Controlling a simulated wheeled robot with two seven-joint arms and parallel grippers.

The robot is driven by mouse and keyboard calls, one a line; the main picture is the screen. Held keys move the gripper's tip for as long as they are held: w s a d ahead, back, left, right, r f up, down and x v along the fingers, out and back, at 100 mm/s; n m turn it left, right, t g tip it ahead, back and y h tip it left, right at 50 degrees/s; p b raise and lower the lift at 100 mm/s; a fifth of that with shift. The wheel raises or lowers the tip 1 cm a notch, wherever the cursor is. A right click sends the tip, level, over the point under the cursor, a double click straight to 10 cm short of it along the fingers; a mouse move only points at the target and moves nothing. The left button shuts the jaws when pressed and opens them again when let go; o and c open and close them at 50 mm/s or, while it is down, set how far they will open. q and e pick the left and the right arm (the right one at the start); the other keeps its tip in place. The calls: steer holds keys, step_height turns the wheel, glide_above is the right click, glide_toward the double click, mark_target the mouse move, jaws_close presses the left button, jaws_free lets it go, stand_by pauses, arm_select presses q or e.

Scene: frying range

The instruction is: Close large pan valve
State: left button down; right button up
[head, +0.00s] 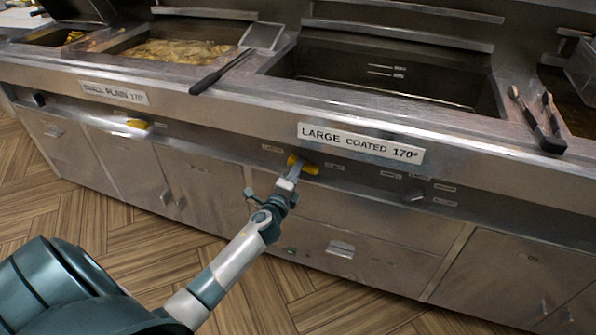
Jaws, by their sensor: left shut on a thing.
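The large pan (390,83) is the wide, dark basin behind the front panel, with a "LARGE COATED 170°" label (360,143) below its rim. Its valve handle (310,168) is yellow and sits on the front panel just below the label's left end. My left gripper (294,170) reaches up from below and is shut on the yellow handle. The fingers hide part of the handle, and the exact turn of the valve is hard to tell. My right gripper is out of view.
A second yellow handle (138,123) sits under the "SMALL PLAIN 170°" label (114,93) at left. A spatula (237,60) and black-handled tongs (539,120) lie on the counter. Cabinet doors line the front below. The wooden floor (130,240) in front is clear.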

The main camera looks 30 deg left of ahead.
arm_select(q)
steer(key=shift+f+n, duration=0.15)
steer(key=shift+n, duration=1.15)
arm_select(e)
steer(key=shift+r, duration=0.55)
arm_select(q)
steer(key=c, duration=1.6)
jaws_free()
steer(key=shift+c, duration=0.2)
steer(key=shift+s, duration=0.1)
steer(key=v, duration=1.7)
steer(key=shift+b, duration=0.4)
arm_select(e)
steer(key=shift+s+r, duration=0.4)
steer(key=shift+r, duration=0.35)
